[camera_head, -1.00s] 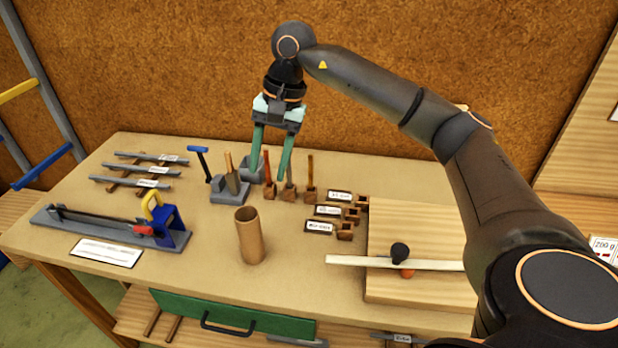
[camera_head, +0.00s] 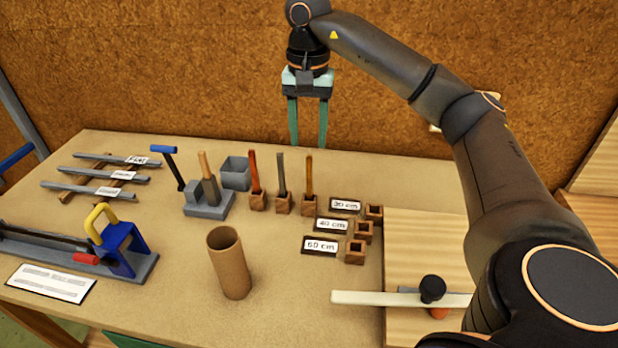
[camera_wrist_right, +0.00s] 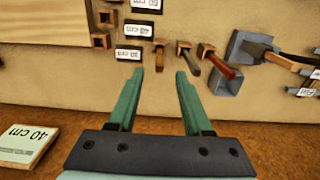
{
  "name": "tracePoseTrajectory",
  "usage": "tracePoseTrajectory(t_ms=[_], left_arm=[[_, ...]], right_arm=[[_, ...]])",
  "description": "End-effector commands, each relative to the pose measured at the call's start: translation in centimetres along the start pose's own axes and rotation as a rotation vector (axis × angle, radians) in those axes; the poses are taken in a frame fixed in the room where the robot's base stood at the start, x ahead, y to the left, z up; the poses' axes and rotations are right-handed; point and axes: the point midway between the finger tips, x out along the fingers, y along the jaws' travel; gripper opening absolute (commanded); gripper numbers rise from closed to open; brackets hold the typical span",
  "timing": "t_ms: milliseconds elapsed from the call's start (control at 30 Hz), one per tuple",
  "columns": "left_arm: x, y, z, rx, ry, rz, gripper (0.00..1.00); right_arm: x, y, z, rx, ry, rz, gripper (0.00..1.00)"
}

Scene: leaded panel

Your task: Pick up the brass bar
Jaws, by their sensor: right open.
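The brass bar (camera_head: 309,178) stands upright in a small wooden block, at the right end of a row of three bars. In the right wrist view the brass bar (camera_wrist_right: 160,54) shows just beyond the fingertips, between their lines. My right gripper (camera_head: 308,143) is open and empty, pointing down, with its green fingers apart. In the head view its tips are just above the bar's top in the picture. The right wrist view also shows my right gripper (camera_wrist_right: 160,72) with nothing between the fingers. My left gripper is not in view.
A grey bar (camera_head: 281,174) and a reddish bar (camera_head: 253,172) stand close to the left of the brass one. Empty wooden blocks with length labels (camera_head: 331,225) are in front to the right. A cardboard tube (camera_head: 229,262) stands nearer. The corkboard wall (camera_head: 200,60) rises behind.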

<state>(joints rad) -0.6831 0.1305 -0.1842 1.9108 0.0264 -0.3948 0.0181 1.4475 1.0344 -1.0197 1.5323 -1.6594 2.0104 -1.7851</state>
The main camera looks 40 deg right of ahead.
Motion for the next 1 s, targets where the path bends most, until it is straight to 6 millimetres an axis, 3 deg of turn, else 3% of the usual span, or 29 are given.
tracePoseTrajectory(t_ms=[167,300,533,833,1000], left_arm=[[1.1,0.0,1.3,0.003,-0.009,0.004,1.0],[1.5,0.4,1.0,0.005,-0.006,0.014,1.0],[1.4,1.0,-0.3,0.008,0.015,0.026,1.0],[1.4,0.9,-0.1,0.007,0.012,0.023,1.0],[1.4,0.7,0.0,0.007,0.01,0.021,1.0]], right_arm=[[3.1,0.0,0.1,-0.001,-0.004,0.004,0.5],[5.5,0.1,0.0,-0.001,-0.004,0.005,0.5],[7.3,0.0,-0.1,0.0,-0.001,0.002,0.5],[11.3,0.2,-0.5,0.001,-0.002,0.004,0.5],[12.5,0.2,-0.5,0.0,-0.001,0.002,0.5]])
